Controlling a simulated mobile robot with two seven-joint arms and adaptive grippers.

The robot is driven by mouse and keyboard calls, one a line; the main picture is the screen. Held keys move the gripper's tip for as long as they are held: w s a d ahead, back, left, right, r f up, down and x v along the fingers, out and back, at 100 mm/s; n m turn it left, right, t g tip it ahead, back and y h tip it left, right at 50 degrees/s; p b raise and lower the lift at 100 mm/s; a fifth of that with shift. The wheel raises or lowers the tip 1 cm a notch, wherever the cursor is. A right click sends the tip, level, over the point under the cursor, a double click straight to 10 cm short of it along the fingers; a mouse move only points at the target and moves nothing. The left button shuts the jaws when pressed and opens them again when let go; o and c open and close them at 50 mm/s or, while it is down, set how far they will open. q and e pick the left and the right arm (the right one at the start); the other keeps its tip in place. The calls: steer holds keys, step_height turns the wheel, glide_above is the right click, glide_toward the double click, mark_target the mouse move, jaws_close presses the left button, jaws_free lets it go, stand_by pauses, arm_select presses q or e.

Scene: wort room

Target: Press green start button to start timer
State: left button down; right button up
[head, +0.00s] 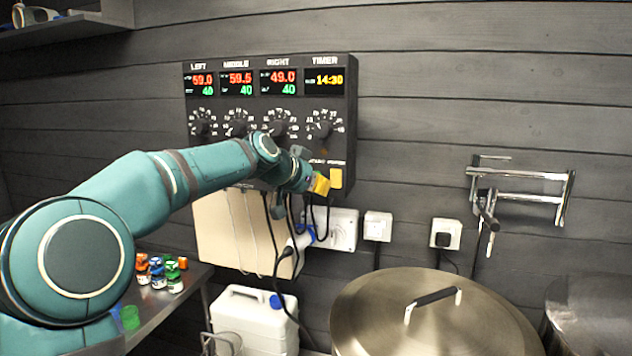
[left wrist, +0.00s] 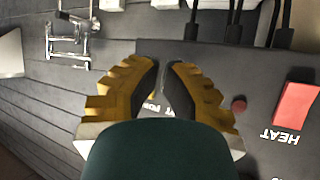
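The black control panel (head: 219,155) hangs on the wall in the head view, with several dials and red, green and yellow readouts. The timer display (head: 324,81) at its right end reads 14:30. I see no green start button. My right gripper is out of view.
A red switch (left wrist: 296,107) marked HEAT is at the right of the wrist view. Black cables (head: 309,215) hang below the panel. A large steel lidded kettle (head: 380,310) stands at the lower right, and a white canister (head: 240,318) stands below the panel.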

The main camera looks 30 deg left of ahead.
arm_select(q)
steer(key=s+b, duration=0.2)
steer(key=s+d+b, duration=0.1)
steer(key=s, duration=0.2)
steer(key=shift+b, duration=0.35)
steer(key=shift+w+r, duration=0.1)
stand_by(0.8)
